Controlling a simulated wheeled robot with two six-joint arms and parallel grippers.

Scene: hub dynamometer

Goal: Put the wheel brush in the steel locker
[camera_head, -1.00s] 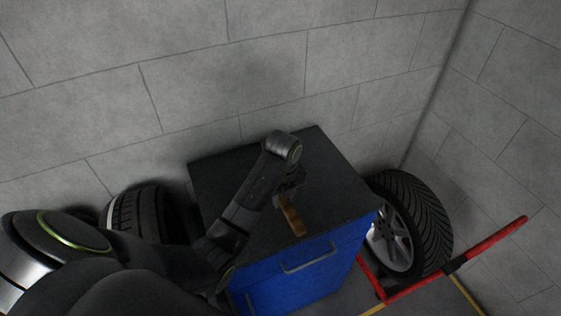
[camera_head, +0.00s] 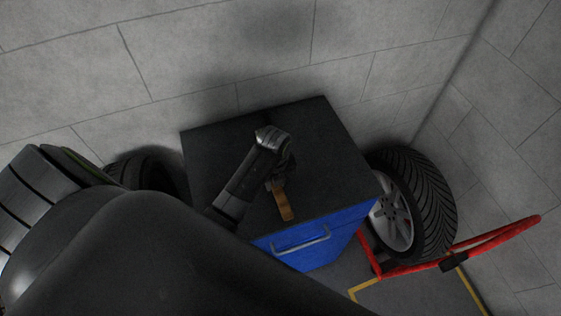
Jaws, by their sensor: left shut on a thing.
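The wheel brush (camera_head: 284,206) shows as a short orange-brown piece over the black top of a blue cabinet. My left gripper (camera_head: 278,184) is shut on it at its far end; the fingers are partly hidden by my wrist. I cannot tell whether the brush touches the cabinet top. No steel locker can be made out in this view. My right gripper is not in view.
The blue cabinet (camera_head: 338,236) has a black top (camera_head: 335,160) and a front handle. A wheel with tyre (camera_head: 432,205) and a red bar frame (camera_head: 490,240) stand right of it. Another tyre (camera_head: 150,165) is at left. Grey block walls close off the back and right.

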